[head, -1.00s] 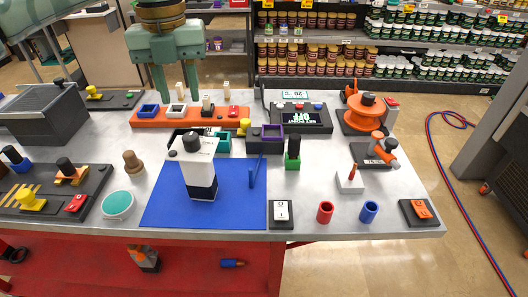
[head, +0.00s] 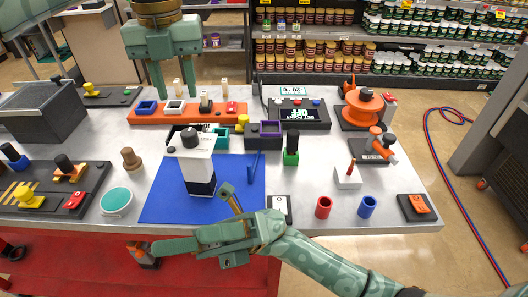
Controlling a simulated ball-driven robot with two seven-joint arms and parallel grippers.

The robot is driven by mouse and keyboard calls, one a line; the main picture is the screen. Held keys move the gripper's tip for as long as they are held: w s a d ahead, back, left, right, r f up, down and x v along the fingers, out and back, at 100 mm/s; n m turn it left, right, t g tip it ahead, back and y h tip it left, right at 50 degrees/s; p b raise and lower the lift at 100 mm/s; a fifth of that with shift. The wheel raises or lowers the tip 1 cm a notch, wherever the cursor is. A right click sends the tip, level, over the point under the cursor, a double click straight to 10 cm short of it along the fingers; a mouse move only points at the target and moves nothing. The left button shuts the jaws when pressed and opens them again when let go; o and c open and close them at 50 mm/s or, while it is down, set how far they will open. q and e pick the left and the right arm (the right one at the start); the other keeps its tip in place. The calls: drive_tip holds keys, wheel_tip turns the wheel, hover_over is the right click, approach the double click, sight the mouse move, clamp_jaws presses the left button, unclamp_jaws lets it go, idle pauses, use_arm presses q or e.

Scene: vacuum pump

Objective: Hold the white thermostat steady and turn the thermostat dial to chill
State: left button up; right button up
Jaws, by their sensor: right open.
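The white thermostat (head: 199,164), a tall white block with a dark lower part, stands upright on the blue mat (head: 160,204). Its black round dial (head: 190,139) sits on top; I cannot read any marking on it. My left gripper (head: 175,92) points down with its fingers apart, behind the thermostat and over the orange rack, touching nothing I can see. My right gripper (head: 190,218) comes in from the lower right, its fingers spread wide and empty at the table's front edge, just in front of the thermostat. They are apart from it.
A blue upright piece (head: 253,168) stands right of the thermostat. A black switch box (head: 281,204), a red cup (head: 323,207) and a blue cup (head: 367,206) line the front edge. An orange rack (head: 182,115) and a display unit (head: 300,112) reading "SET POINT OFF" are behind.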

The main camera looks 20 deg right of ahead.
drive_tip(key=w+f+n+t+h, duration=0.1)
drive_tip(key=w+f+t+h, duration=0.2)
drive_tip(key=f+t+h, duration=0.15)
drive_tip(key=t+h, duration=0.8)
drive_tip(key=t, duration=0.4)
approach(197, 167)
drive_tip(key=d, duration=0.5)
drive_tip(key=shift+y, duration=0.25)
drive_tip(key=x, duration=1.6)
drive_tip(key=shift+w+d+f, duration=0.15)
drive_tip(key=shift+w+f, duration=0.15)
drive_tip(key=shift+f, duration=0.1)
drive_tip(key=shift+c, duration=0.4)
